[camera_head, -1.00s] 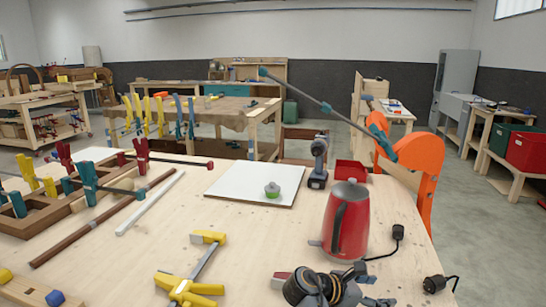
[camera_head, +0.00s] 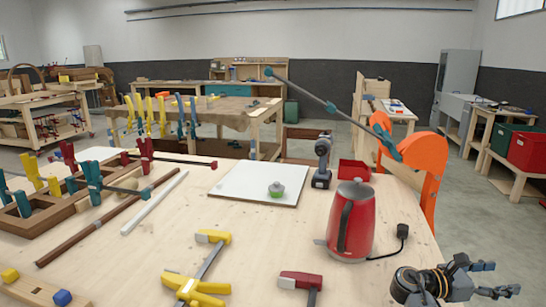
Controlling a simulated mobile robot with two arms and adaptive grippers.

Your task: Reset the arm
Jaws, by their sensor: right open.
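My right gripper (camera_head: 487,279) is at the lower right corner of the head view, at the table's front right edge. Its dark fingers point right and are spread apart, with nothing between them. Its wrist shows an orange-brown ring. My left gripper is not in view. The workbench (camera_head: 150,255) fills the lower part of the view.
A red kettle (camera_head: 352,225) stands left of and behind my right gripper, with a black plug (camera_head: 403,232) beside it.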

